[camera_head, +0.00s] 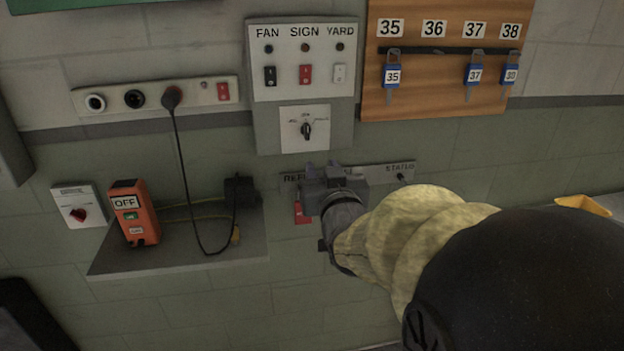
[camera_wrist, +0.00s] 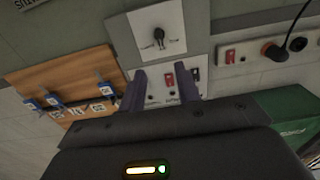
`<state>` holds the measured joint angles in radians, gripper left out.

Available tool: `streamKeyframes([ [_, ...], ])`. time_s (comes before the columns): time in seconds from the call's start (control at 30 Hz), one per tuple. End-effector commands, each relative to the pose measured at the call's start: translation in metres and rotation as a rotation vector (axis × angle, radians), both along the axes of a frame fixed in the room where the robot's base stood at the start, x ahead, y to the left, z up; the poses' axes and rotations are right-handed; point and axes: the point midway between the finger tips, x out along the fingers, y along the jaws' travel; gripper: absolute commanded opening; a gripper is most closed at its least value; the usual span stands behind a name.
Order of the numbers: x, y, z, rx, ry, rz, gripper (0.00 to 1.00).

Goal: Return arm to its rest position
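My arm reaches in from the lower right of the head view, with a tan sleeve on its forearm. My gripper (camera_head: 335,172) is in front of the wall, just below the rotary switch panel (camera_head: 305,129), and covers part of a label strip (camera_head: 380,174). In the wrist view the two fingers of my gripper (camera_wrist: 163,90) stand apart with a gap between them. Nothing shows between the fingers. The switch panel (camera_wrist: 157,36) shows beyond them. I cannot tell how far the fingertips are from the wall.
A FAN, SIGN, YARD switch panel (camera_head: 303,60) is above. A board (camera_head: 440,84) with blue numbered tags is at upper right. At left, a shelf (camera_head: 105,262) bears an orange box (camera_head: 135,213) and a black plug block (camera_head: 239,190). A black cable hangs from the socket strip (camera_head: 155,95).

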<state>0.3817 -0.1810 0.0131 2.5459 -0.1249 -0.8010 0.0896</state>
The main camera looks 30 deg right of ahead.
Motion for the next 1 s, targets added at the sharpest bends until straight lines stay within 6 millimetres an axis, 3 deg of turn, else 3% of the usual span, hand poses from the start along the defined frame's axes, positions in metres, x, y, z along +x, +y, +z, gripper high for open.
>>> streamKeyframes([
  [0.67,-0.001,0.004,-0.003,0.011,0.034,0.006,0.33],
  [0.83,0.004,0.022,-0.029,0.064,0.229,0.038,0.33],
  [1.0,-0.006,0.055,-0.073,0.127,0.551,0.096,0.33],
])
